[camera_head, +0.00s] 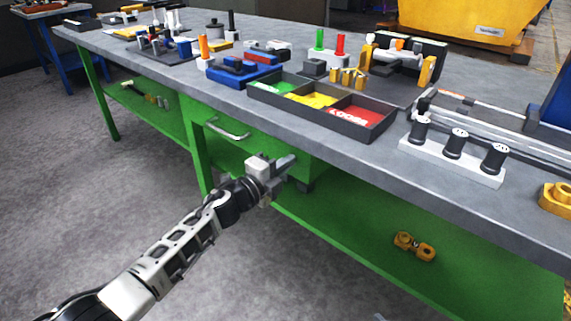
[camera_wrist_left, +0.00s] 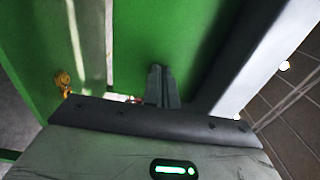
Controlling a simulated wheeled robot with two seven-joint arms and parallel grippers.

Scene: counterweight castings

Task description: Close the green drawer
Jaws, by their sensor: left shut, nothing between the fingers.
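The green drawer (camera_head: 262,142) sits under the grey tabletop of the green workbench, with a metal bar handle (camera_head: 228,130) on its front. From this angle I cannot tell how far it stands out, if at all. My left gripper (camera_head: 286,162) is shut and empty, at the right part of the drawer front and to the right of the handle. In the left wrist view its closed fingers (camera_wrist_left: 160,84) point at a green surface (camera_wrist_left: 145,40); contact cannot be told. My right gripper is not in view.
The tabletop holds a three-colour tray (camera_head: 372,132), a white block with black cylinders (camera_head: 450,160) and several tools. A yellow casting (camera_head: 414,246) lies on the green lower shelf (camera_head: 345,235). The grey floor (camera_head: 70,200) at left is clear.

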